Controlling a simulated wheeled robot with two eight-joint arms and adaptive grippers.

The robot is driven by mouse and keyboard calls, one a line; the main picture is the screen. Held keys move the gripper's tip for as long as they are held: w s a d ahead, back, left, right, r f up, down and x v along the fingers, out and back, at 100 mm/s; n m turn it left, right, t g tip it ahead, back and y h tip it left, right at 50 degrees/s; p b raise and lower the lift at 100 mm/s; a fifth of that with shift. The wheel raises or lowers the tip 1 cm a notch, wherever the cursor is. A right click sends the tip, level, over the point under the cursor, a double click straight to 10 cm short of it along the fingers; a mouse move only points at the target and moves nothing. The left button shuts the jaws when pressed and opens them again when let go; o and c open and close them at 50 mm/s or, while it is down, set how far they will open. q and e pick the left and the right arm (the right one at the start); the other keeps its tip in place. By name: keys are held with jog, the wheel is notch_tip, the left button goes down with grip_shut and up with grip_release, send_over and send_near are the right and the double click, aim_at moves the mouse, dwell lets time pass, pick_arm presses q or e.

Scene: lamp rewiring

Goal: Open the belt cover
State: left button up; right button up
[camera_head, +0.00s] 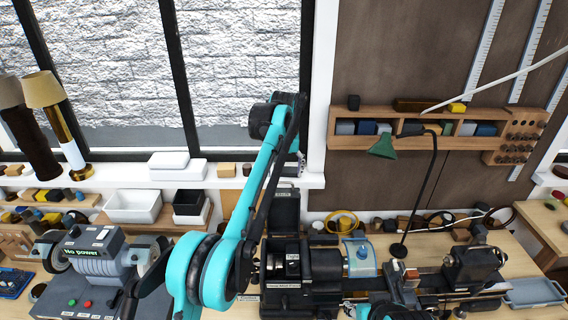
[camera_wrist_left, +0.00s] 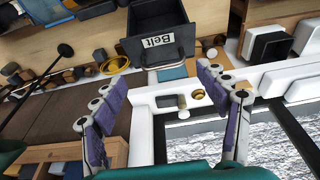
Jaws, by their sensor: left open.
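The belt cover (camera_wrist_left: 128,47) is a dark grey box with a white "Belt" label and a bar handle (camera_wrist_left: 158,64) below the label in the left wrist view. In the head view it is the dark housing (camera_head: 284,208) at the left end of the lathe, partly behind my teal left arm. My left gripper (camera_wrist_left: 162,72) is open and empty. Its purple-padded fingers spread to either side of the handle in the picture, and contact cannot be seen. In the head view this gripper is mostly hidden by its arm. Only teal and black parts of my right arm show at the bottom edge.
A grinder (camera_head: 95,262) reading "No power" stands on the left. A green lamp (camera_head: 384,147) bends over the lathe's right part. White bins (camera_head: 132,206) and black bins (camera_head: 190,207) stand left of the cover. The white window sill (camera_head: 230,182) runs behind it.

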pick_arm(q)
jog(key=shift+v, duration=2.15)
